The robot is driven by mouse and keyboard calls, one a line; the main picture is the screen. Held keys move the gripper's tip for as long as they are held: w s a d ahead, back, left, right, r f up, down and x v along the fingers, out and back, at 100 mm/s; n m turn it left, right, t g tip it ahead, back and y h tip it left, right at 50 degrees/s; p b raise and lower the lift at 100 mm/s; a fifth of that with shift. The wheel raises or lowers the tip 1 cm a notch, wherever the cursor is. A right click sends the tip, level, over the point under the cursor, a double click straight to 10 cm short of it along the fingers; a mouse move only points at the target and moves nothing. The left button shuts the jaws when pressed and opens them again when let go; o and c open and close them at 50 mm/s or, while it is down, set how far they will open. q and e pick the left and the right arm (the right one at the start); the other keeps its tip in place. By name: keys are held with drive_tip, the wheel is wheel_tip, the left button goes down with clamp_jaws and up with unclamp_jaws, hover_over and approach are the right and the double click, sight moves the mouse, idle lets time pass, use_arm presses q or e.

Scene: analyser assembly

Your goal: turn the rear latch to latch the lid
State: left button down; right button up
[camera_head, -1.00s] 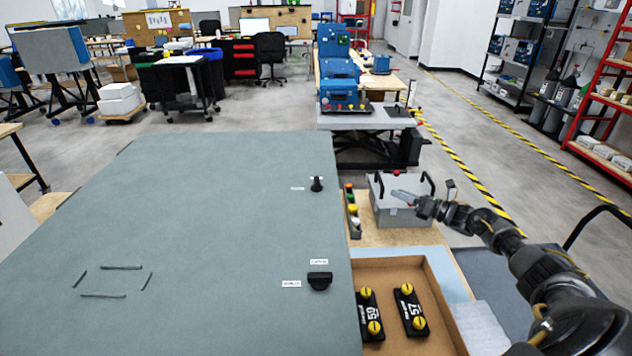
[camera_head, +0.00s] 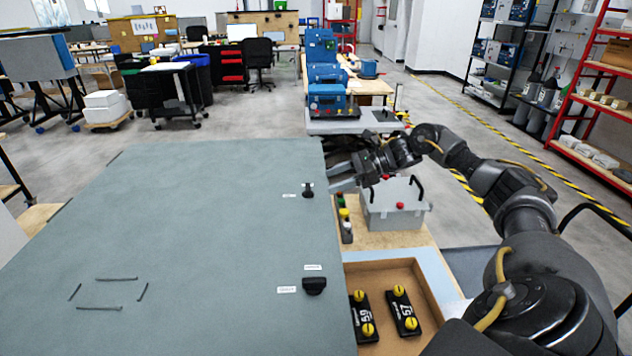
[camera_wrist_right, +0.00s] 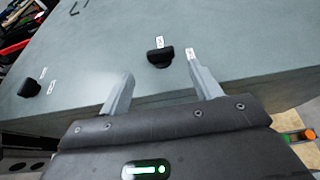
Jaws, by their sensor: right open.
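The grey lid (camera_head: 200,230) is a large flat panel, seemingly closed. The rear latch (camera_head: 307,190) is a small black knob near its right edge with small white labels beside it. It also shows in the right wrist view (camera_wrist_right: 160,57), between and just beyond the two fingertips. My right gripper (camera_head: 333,177) is open and empty at the lid's right edge, pointing left towards the rear latch and apart from it. The front latch (camera_head: 314,286) is a similar black knob nearer to me, also seen at the left of the right wrist view (camera_wrist_right: 29,88). My left gripper is out of view.
Right of the lid are a cardboard tray (camera_head: 425,290) with two black parts, a grey box (camera_head: 395,212) with black handles under my right forearm, and a button strip (camera_head: 345,222). A blue machine (camera_head: 327,90) stands behind.

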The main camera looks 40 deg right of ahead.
sight(317, 194)
drive_tip(key=p+x, duration=0.2)
drive_tip(key=x, duration=0.3)
drive_tip(key=shift+w+a, duration=0.1)
drive_tip(key=shift+w, duration=0.05)
drive_tip(key=shift+w+a+f, duration=0.2)
drive_tip(key=shift+a+f, duration=0.05)
drive_tip(key=shift+c, duration=0.2)
drive_tip(key=c, duration=0.9)
drive_tip(key=shift+c, duration=0.2)
